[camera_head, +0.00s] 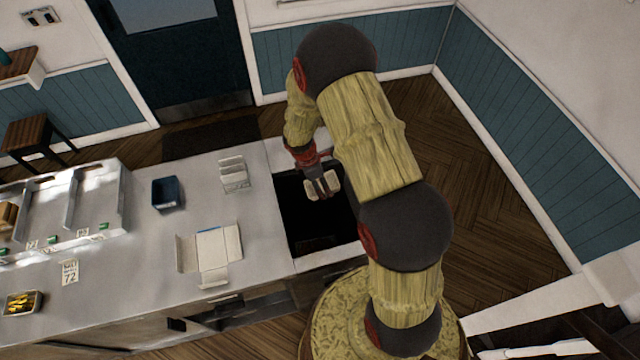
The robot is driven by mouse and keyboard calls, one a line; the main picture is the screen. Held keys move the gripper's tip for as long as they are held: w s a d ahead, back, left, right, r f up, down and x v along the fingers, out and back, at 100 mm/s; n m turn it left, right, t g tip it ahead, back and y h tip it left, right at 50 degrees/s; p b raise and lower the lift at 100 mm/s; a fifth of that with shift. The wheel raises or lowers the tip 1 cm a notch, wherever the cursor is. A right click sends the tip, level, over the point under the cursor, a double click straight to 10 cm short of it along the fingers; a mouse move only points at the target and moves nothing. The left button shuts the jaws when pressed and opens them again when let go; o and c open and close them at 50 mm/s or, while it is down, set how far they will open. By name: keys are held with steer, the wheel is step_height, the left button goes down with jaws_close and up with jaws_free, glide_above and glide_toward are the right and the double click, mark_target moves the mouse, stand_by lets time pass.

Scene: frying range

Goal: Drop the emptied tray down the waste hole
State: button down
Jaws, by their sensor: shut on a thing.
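My gripper (322,188) is over the dark waste hole (318,222) at the right end of the steel counter, pointing down. It is shut on a small pale thing that I take to be the emptied tray. The fingers hide most of it, so its shape and inside cannot be made out. The hole's opening is black inside, with pale rims in front and behind. My arm covers its right side.
On the counter (130,255) are an open white box (219,266), a dark blue bin (165,194), upright white cartons (234,175) and a number card (70,272). A small tray of yellow food (22,303) sits far left, below a compartmented metal unit (70,205).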

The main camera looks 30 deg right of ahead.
steer(key=shift+a+f+b, duration=0.15)
steer(key=shift+f+b, duration=0.2)
steer(key=shift+f, duration=0.15)
step_height(320, 180, down, 8)
steer(key=b, duration=0.6)
steer(key=shift+f, duration=0.25)
steer(key=c, duration=0.7)
jaws_free()
steer(key=shift+o, duration=0.2)
steer(key=v, duration=1.2)
